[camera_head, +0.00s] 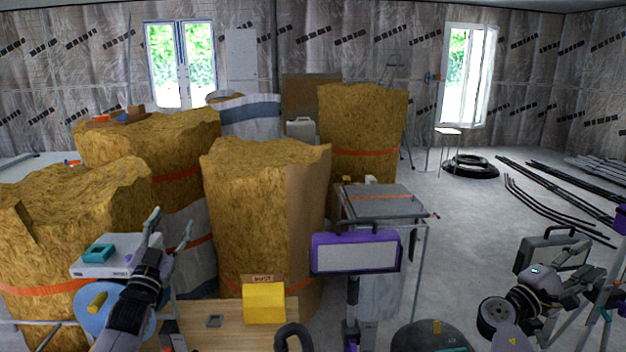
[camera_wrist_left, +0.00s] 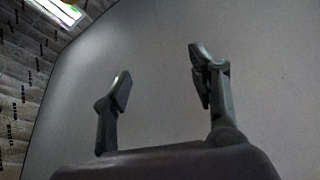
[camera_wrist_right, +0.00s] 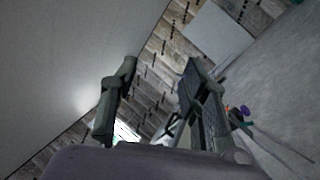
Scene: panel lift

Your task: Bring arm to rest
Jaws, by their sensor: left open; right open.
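My left gripper (camera_head: 171,226) points upward at the lower left in the head view, its two fingers spread and nothing between them. It stands in front of the straw-coloured insulation rolls (camera_head: 262,215). In the left wrist view its fingers (camera_wrist_left: 160,72) are apart and empty against a plain grey ceiling. In the right wrist view the right gripper's fingers (camera_wrist_right: 157,75) are apart and empty, with ceiling and foil-covered wall beyond.
A purple work lamp (camera_head: 356,253) stands at the middle front beside a grey trolley table (camera_head: 384,204). A wooden top (camera_head: 230,327) with a yellow box (camera_head: 264,302) is near the left arm. A dark case (camera_head: 552,251) is by the right arm. Floor (camera_head: 465,225) is clear between.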

